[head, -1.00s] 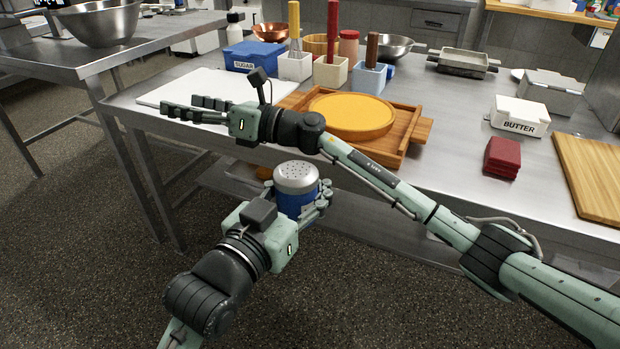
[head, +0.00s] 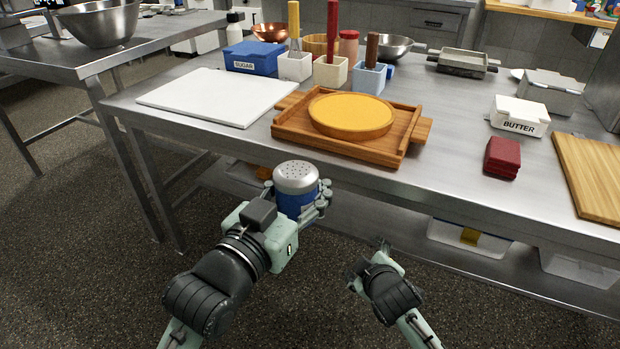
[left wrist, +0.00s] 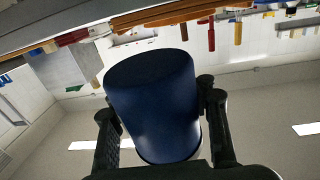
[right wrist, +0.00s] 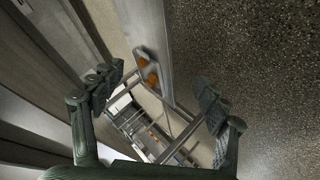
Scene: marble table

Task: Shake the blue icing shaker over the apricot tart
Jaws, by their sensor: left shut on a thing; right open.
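The blue icing shaker (head: 296,190) has a silver perforated lid and stands upright in my left gripper (head: 318,199), in front of the table's near edge. Its blue body fills the middle of the left wrist view (left wrist: 155,105) between the fingers. The apricot tart (head: 350,115), orange with a golden rim, lies on a wooden tray (head: 290,126) on the table, behind and to the right of the shaker. My right gripper (head: 366,262) is low in front of the table, apart from everything. In the right wrist view its fingers (right wrist: 155,100) are spread and empty.
A white board (head: 215,96) lies left of the tray. A blue sugar box (head: 250,58) and several utensil holders stand behind it. A butter box (head: 518,116), dark red cloths (head: 502,157) and a wooden board (head: 592,175) are at right.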

